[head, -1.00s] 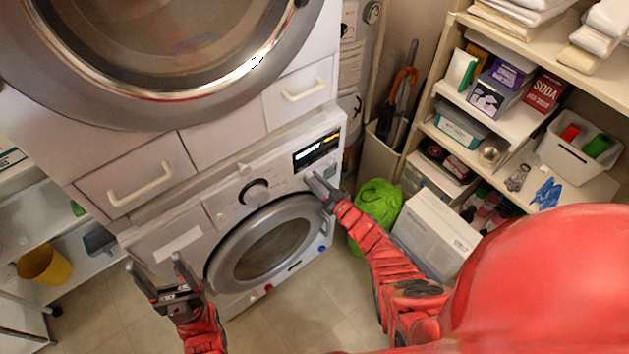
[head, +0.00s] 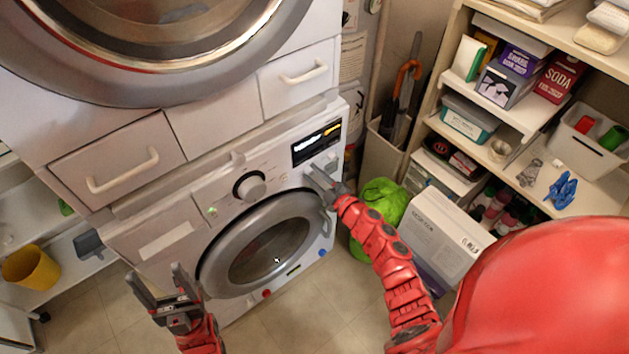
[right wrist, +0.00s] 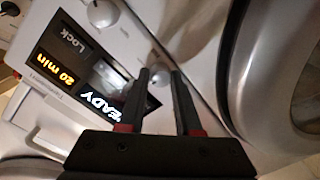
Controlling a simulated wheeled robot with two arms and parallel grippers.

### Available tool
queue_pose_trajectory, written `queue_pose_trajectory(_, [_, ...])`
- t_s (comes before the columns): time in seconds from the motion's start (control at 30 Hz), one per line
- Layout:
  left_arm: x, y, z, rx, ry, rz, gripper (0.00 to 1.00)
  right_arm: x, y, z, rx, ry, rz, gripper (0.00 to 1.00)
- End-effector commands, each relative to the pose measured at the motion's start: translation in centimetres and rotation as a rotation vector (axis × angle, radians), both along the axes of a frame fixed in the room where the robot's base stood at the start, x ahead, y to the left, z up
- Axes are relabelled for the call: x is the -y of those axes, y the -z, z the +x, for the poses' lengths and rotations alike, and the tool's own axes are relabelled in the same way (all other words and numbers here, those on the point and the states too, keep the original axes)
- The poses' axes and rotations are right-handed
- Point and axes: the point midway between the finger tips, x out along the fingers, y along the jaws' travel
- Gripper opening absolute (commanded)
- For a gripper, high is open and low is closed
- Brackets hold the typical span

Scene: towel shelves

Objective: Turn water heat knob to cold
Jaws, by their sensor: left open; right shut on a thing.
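The white front-loading washer (head: 150,232) has a large round knob (head: 250,186) at the middle of its control panel and a lit display to the right of it. My right gripper (head: 318,180) is at the panel just below the display. In the right wrist view its two dark fingers (right wrist: 160,84) are shut on a small pale knob (right wrist: 158,77), whose marking I cannot read. Another round knob (right wrist: 102,13) shows beyond the display there. My left gripper (head: 158,290) is open and empty, low in front of the washer's left side.
A dryer (head: 165,95) with a large round door sits above the washer. The round washer door (head: 215,272) is shut, just below my right gripper. A green bag (head: 380,205), a white box (head: 440,240) and loaded shelves stand on the right. A yellow bucket (head: 30,267) is at the left.

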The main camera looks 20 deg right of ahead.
Motion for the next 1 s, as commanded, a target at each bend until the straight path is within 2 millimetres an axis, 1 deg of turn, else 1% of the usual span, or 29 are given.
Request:
queue_pose_trajectory(0.03, [0.0, 0.9, 0.0, 0.0, 0.0, 0.0, 0.7, -0.1, 0.5, -0.1, 0.01, -0.004, -0.031, 0.0])
queue_pose_trajectory(0.3, [0.0, 2.2, 0.0, 0.0, 0.0, 0.0, 0.7, 0.0, 0.3, -0.1, 0.051, -0.001, -0.147, 0.0])
queue_pose_trajectory(0.53, [0.0, 2.6, 0.0, 0.0, 0.0, 0.0, 0.7, 0.0, 0.1, -0.1, 0.066, -0.001, -0.186, 0.0])
queue_pose_trajectory(0.93, [0.0, 2.6, 0.0, 0.0, 0.0, 0.0, 0.7, 0.0, 0.0, -0.1, 0.068, 0.0, -0.191, 0.0])
queue_pose_trajectory(0.97, [0.0, 2.6, 0.0, 0.0, 0.0, 0.0, 0.7, 0.0, 0.0, 0.0, 0.068, 0.0, -0.191, 0.36])
queue_pose_trajectory(1.0, [0.0, 2.6, 0.0, 0.0, 0.0, 0.0, 0.7, 0.0, 0.0, 0.0, 0.068, 0.0, -0.191, 0.43])
